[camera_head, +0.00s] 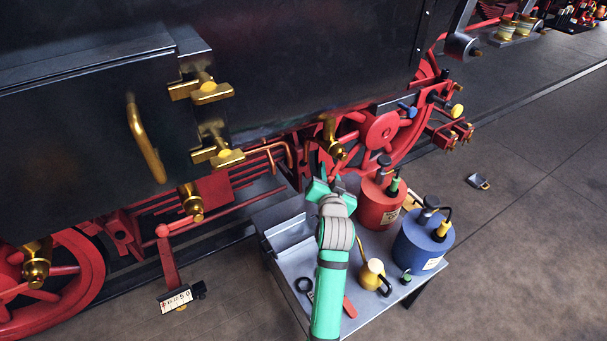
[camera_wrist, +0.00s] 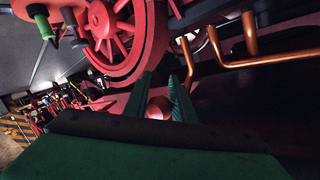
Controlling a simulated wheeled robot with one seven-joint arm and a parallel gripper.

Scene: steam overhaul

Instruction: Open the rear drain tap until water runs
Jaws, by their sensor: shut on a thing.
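Several brass taps hang under the dark engine side. One tap (camera_head: 332,140) is just above my gripper (camera_head: 328,182), another tap (camera_head: 191,203) is left of it, and a third tap (camera_head: 36,262) is at far left. I cannot tell by label which is the rear one. In the wrist view my green fingers (camera_wrist: 163,85) stand on either side of a red ball (camera_wrist: 158,107), which looks like a handle knob. My gripper is shut on it. The fingers partly hide the knob, and its link to the tap is hidden. I see no water stream.
A grey table (camera_head: 285,235) beside my arm carries a red can (camera_head: 377,205), a blue can (camera_head: 420,245) and a small brass oil can (camera_head: 372,275). Red wheels (camera_head: 380,130) and copper pipes (camera_wrist: 250,40) are close to my gripper. The floor at right is mostly clear.

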